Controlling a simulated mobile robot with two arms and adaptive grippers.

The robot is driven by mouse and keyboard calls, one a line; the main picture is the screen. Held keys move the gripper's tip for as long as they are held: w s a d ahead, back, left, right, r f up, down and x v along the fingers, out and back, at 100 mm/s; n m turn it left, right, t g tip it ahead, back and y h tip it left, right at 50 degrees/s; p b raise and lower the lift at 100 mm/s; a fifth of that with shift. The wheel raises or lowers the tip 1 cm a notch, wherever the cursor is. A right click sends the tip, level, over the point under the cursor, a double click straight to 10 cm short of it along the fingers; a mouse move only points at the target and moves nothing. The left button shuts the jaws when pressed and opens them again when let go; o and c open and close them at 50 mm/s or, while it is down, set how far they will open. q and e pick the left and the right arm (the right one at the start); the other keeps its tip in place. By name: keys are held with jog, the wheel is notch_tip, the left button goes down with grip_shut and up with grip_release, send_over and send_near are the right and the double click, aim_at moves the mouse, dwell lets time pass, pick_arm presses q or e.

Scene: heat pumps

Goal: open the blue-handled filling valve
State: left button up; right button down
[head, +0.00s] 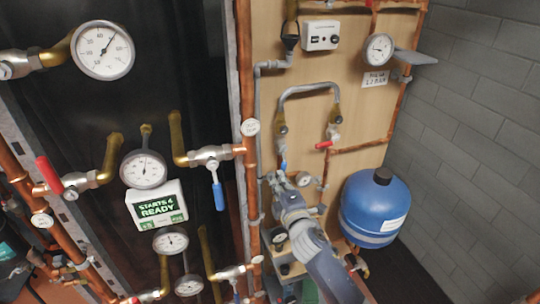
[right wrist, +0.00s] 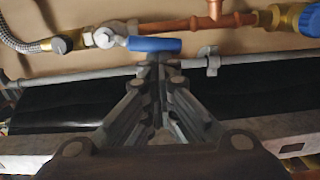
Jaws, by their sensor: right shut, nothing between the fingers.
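In the right wrist view a valve with a blue lever handle (right wrist: 153,45) sits on the pipe at the top, its handle lying roughly along the pipe. My right gripper (right wrist: 158,62) is shut and empty, its fingertips just below the handle in that view; I cannot tell whether they touch it. In the head view the right gripper (head: 277,182) is at the wooden panel, below the grey hose loop. A small blue handle (head: 284,165) shows just above its fingertips, partly hidden. My left gripper is out of view.
A red-handled valve (head: 325,145) is right of my gripper. A blue expansion vessel (head: 376,208) stands right of my forearm. Another blue-handled valve (head: 217,192) hangs left by the dark panel. Copper pipes (head: 247,110) run close on the left.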

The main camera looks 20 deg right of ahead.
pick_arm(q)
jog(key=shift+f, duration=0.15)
pick_arm(e)
jog(key=shift+w+d+n, duration=0.1)
jog(key=shift+d+n, duration=0.3)
dwell(0.4)
